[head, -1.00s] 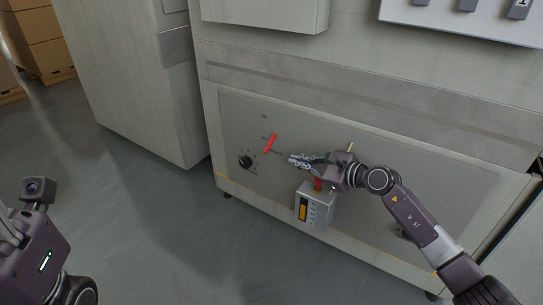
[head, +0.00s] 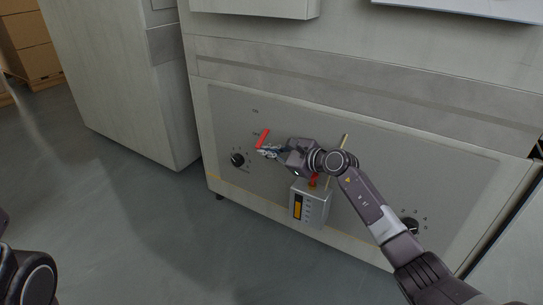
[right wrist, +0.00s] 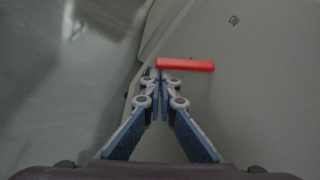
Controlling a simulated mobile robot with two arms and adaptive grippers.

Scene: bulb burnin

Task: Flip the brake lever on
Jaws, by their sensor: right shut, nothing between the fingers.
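The brake lever is a red bar (head: 263,138) on the grey panel (head: 300,130), tilted in the head view with its upper end to the right. It also shows as a red bar in the right wrist view (right wrist: 186,64), lying across the picture just past the fingertips, with an "ON" mark on the panel beyond it. My right gripper (head: 265,153) is shut and empty, its tips at the lever's lower end. In the right wrist view the closed fingertips (right wrist: 158,74) are at the lever's left end; I cannot tell if they touch. My left gripper is out of view.
A black knob (head: 237,159) is left of the lever, and another knob (head: 412,226) is at the panel's right. A grey box (head: 310,204) with a yellow strip and red top sits below my right wrist. The floor (head: 130,220) at left is clear.

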